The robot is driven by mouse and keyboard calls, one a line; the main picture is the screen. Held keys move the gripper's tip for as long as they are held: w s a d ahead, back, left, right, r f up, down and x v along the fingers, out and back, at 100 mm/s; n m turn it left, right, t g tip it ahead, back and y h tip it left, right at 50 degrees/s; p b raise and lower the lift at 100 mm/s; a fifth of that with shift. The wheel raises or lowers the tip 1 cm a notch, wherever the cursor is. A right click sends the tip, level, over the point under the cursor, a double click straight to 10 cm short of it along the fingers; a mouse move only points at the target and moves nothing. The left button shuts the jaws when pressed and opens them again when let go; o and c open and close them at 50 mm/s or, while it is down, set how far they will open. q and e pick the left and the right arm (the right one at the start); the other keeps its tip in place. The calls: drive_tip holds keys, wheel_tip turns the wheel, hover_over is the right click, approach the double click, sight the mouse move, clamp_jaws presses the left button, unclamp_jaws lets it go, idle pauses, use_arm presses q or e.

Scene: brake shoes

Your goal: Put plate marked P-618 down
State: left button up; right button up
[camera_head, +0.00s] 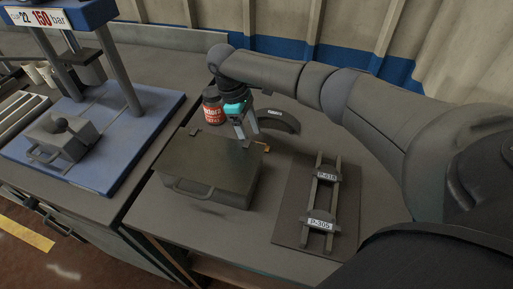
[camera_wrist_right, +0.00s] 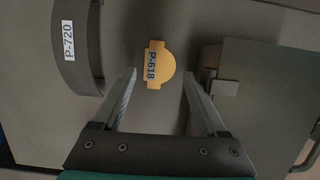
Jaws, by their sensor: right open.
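The orange plate marked P-618 (camera_wrist_right: 166,67) lies on the bench in the right wrist view, a rounded piece with small tabs and a white label. In the head view only a bit of it (camera_head: 266,148) shows beside the grey box. My right gripper (camera_wrist_right: 158,76) is open above it, with a finger on either side and visible gaps to the plate. In the head view the right gripper (camera_head: 246,141) is at the box's back right corner. My left gripper is not in view.
A curved shoe labelled P-720 (camera_wrist_right: 73,45) lies left of the plate in the wrist view. The grey lidded box (camera_head: 205,165) stands close on the other side. A rack (camera_head: 309,205) carries labels P-618 and P-305. A red-labelled jar (camera_head: 213,112) stands behind the box.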

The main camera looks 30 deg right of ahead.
drive_tip(key=x, duration=0.2)
drive_tip(key=shift+s+d+f, duration=0.1)
drive_tip(key=shift+f, duration=0.2)
clamp_jaws()
idle(0.3)
drive_tip(key=shift+r, duration=0.1)
wheel_tip(320, 180, up, 20)
drive_tip(key=p, duration=0.5)
drive_tip(key=shift+p, duration=0.35)
